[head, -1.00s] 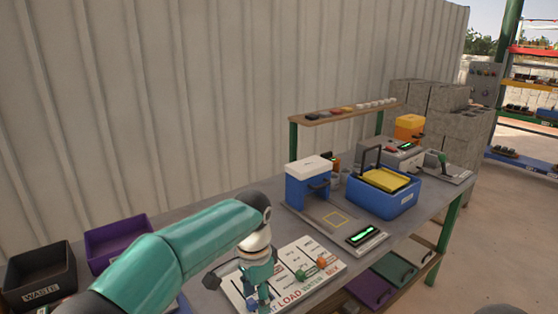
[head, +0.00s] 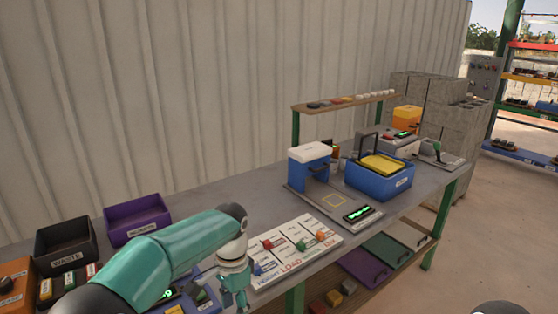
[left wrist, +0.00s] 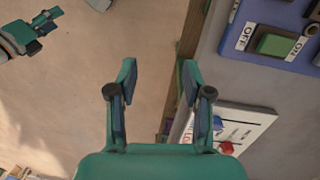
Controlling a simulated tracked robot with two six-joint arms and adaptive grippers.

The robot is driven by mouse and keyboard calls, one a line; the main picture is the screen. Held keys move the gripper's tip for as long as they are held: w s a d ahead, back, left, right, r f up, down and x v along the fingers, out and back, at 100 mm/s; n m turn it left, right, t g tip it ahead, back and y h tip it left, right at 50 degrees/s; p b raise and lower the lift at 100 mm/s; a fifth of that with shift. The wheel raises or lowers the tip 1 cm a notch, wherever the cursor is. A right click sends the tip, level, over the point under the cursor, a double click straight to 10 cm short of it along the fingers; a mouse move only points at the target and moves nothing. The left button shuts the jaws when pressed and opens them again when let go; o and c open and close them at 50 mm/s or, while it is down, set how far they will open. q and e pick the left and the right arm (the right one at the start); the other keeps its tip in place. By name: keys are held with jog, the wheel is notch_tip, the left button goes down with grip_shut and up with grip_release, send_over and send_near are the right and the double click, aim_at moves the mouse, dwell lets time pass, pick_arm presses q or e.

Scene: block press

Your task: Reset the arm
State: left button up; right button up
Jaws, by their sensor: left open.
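My left arm comes in from the lower left in the head view, and its wrist end (head: 234,280) hangs over the front edge of the workbench. In the left wrist view my left gripper (left wrist: 157,85) is open, with nothing between its fingers. Below it are the bench's front edge and the floor. A white board (head: 285,249) with colored knobs lies to the right of the wrist in the head view. My right gripper may be the teal part at the upper left of the left wrist view, but I cannot tell its jaws.
A blue panel (left wrist: 230,45) with a green button (left wrist: 273,44) is close right of the left gripper. A blue press (head: 310,165), a blue bin (head: 380,186), a black waste bin (head: 66,250) and a purple bin (head: 137,218) stand on the bench. The floor in front is open.

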pick_arm(q)
jog(key=s+a+f+n+g, duration=0.1)
jog(key=s+a+f, duration=0.1)
jog(key=s+f, duration=0.25)
jog(key=s+a+f+g+h, duration=0.1)
jog(key=s+a+f, duration=0.15)
jog(key=f, duration=0.35)
jog(key=s+a+f+n+g, duration=0.1)
jog(key=s+f, duration=0.3)
jog(key=f, duration=0.1)
jog(key=s+d+f+n+t+h, duration=0.3)
jog(key=s+f+n+t, duration=0.2)
jog(key=s+f+n, duration=0.4)
jog(key=shift+s+f+n, duration=0.3)
jog(key=shift+s+f, duration=1.2)
jog(key=shift+s, duration=0.95)
jog(key=shift+d, duration=0.1)
